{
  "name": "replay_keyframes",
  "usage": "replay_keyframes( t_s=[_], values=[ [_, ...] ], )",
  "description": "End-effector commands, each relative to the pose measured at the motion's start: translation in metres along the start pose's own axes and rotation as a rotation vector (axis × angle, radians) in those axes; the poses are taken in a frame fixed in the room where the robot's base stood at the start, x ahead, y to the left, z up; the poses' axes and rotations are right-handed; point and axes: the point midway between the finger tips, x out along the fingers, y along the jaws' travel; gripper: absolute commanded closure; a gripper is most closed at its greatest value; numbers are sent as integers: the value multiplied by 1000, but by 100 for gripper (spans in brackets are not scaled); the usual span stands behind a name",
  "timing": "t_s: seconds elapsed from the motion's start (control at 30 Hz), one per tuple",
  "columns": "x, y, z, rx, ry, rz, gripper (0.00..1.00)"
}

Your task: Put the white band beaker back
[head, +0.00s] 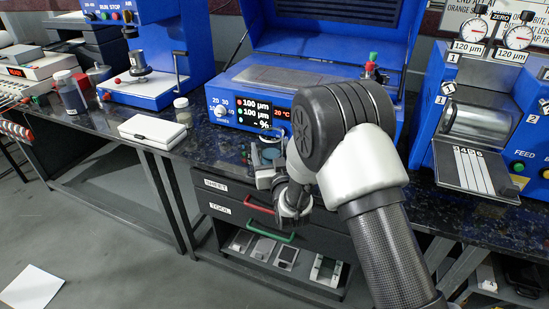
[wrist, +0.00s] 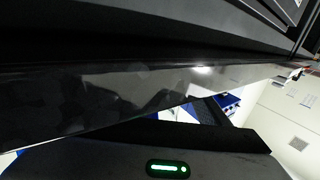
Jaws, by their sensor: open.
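I cannot make out a beaker with a white band for certain in either view. A small clear glass container (head: 182,112) stands on the dark counter, left of the blue machine with the display. A larger jar with a pale lid (head: 70,93) stands at the far left of the counter. My gripper (head: 262,168) is at the counter's front edge, above the drawers, partly hidden by my own wrist. It is open, and I see nothing held in it. The wrist view is mostly filled by dark surfaces close to the camera and shows no beaker.
A white case (head: 152,131) lies on the counter's front left. The blue display machine (head: 270,100) stands behind my gripper, and a blue roller machine (head: 480,120) is at right. Drawers with a red handle (head: 258,205) and green handle (head: 271,231) are below the counter.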

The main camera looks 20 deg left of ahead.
Motion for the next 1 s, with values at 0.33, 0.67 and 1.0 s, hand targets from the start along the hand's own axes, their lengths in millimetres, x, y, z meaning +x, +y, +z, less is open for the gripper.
replay_keyframes(
  t_s=[0.33,0.67,1.0],
  values=[
    [-70,0,0,0,-5,0,29],
    [-115,0,0,0,-2,0,29],
    [-115,6,-7,2,-15,10,29]
  ],
)
